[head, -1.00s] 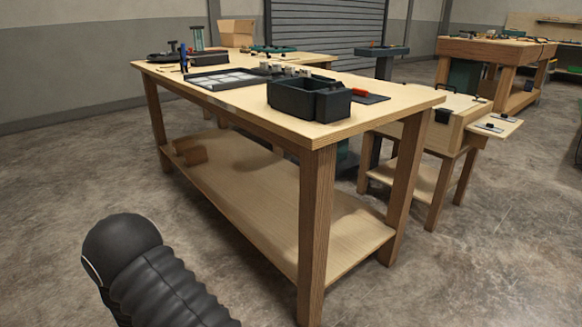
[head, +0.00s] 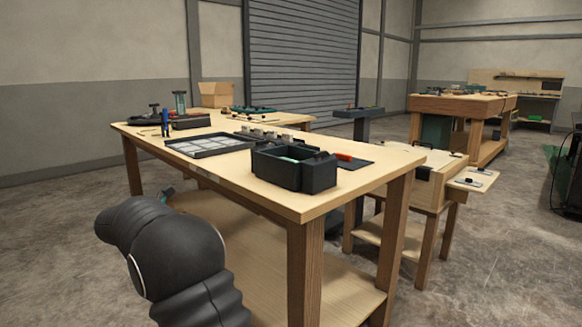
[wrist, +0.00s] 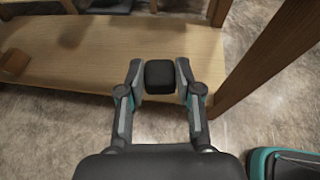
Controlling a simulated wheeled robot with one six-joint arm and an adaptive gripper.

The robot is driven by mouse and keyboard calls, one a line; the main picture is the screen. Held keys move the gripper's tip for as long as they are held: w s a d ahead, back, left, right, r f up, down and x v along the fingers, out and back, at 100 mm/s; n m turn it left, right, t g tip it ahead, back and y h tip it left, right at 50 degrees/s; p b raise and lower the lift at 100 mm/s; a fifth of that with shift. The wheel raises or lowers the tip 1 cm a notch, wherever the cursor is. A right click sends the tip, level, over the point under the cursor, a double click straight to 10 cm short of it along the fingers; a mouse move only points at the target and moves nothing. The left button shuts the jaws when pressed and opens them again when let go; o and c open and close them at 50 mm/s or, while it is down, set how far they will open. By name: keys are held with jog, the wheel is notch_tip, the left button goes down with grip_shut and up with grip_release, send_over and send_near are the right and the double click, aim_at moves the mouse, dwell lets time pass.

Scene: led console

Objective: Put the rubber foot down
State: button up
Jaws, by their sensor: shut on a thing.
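The rubber foot (wrist: 160,77) is a small black block with rounded corners. In the wrist view it sits between the two fingertips of my gripper (wrist: 160,82), which is shut on it. The grip holds it in the air, in front of the lower wooden shelf of the workbench as seen from the wrist.
The workbench (head: 232,182) carries a black bin (head: 293,168), a compartment tray (head: 208,144), a dark mat with a red-handled tool (head: 350,160) and other items. Its lower shelf (wrist: 110,45) is mostly bare. A wooden leg (wrist: 265,65) stands at right in the wrist view.

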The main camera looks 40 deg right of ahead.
jog(key=s+d+r+m+g, duration=0.1)
jog(key=s+d+r, duration=0.3)
jog(key=r, duration=0.6)
jog(key=s+d+r, duration=0.4)
jog(key=r, duration=0.6)
jog(key=s+d+r+m+g, duration=0.1)
jog(key=s+d+r, duration=0.25)
jog(key=r, duration=0.65)
jog(key=x, duration=0.4)
jog(key=f+b+x, duration=0.1)
jog(key=x, duration=0.8)
jog(key=shift+s+a+f+b, duration=0.25)
jog(key=shift+a+b, duration=0.05)
jog(key=shift+a, duration=0.05)
jog(key=shift+f+b, duration=0.75)
jog(key=shift+f, duration=1.25)
jog(key=shift+f, duration=0.1)
jog(key=o, duration=0.9)
